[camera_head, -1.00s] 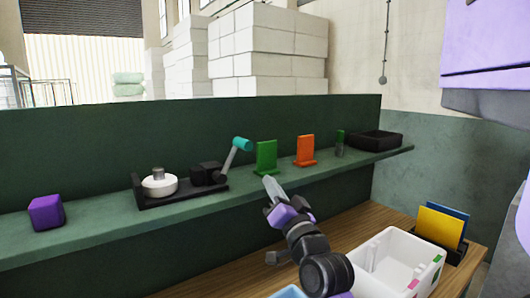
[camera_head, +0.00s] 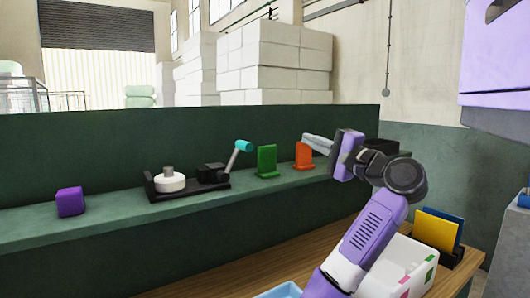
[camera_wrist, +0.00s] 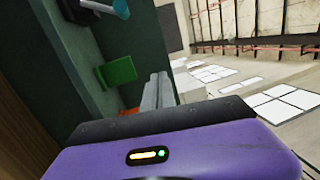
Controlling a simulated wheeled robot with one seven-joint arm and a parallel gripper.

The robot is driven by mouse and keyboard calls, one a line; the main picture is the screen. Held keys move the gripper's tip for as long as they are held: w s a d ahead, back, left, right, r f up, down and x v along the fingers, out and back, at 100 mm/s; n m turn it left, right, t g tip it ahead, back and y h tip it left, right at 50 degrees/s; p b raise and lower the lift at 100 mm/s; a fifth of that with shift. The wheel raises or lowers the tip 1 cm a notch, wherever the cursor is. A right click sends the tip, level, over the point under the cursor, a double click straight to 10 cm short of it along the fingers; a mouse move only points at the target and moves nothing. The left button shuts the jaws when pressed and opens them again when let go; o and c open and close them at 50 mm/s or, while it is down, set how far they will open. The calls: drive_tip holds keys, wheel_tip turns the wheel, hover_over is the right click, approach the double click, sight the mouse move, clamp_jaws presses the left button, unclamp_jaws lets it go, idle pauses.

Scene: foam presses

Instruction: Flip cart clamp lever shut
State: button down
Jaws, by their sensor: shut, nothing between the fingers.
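The clamp (camera_head: 210,173) is a black block on a dark base on the green shelf. Its lever (camera_head: 236,160) rises up and to the right, ending in a teal knob (camera_head: 244,146). A white round piece (camera_head: 169,181) sits on the same base, left of the block. My gripper (camera_head: 308,139) is shut and empty, raised to the right of the lever and in front of the orange stand in the picture. In the wrist view the shut fingers (camera_wrist: 156,92) point away, and the teal knob (camera_wrist: 121,8) shows at the top.
The green stand (camera_head: 267,160) is between the lever and my gripper; it also shows in the wrist view (camera_wrist: 118,71). The orange stand (camera_head: 303,156) is partly behind the fingers. A purple cube (camera_head: 70,201) is at left. A white bin (camera_head: 415,262) stands on the wooden bench.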

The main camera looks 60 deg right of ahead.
drive_tip(key=a+f+y, duration=0.1)
drive_tip(key=w+a+f+y, duration=0.1)
drive_tip(key=a+f+y, duration=0.1)
drive_tip(key=shift+w+f+g, duration=0.25)
drive_tip(key=shift+f+g, duration=0.05)
drive_tip(key=shift+f, duration=0.05)
drive_tip(key=w+r+p, duration=0.1)
drive_tip(key=w+p, duration=0.1)
drive_tip(key=w, duration=0.9)
drive_tip(key=shift+w+a+p, duration=0.2)
drive_tip(key=shift+w+p, duration=0.1)
drive_tip(key=shift+p, duration=0.1)
drive_tip(key=shift+r, duration=0.1)
